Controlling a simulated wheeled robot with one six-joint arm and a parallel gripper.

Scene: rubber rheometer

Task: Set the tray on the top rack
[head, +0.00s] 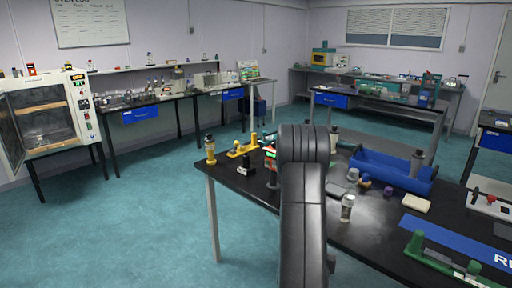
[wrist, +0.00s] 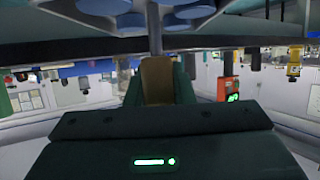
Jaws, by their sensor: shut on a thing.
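My gripper (wrist: 160,80) shows in the wrist view, its dark green fingers shut on a tan handle. A grey stem runs from the handle to a tray (wrist: 225,20) with several round blue discs, cut off by the top edge of the picture. In the head view my arm hides the gripper and the tray. The white oven (head: 80,100) stands at the far left, its door open to the left. Inside it, a tan top rack (head: 42,107) sits above a lower rack (head: 52,146). I see no tray on the top rack.
Another bench (head: 165,98) runs along the back wall. The green floor (head: 120,215) at left is clear.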

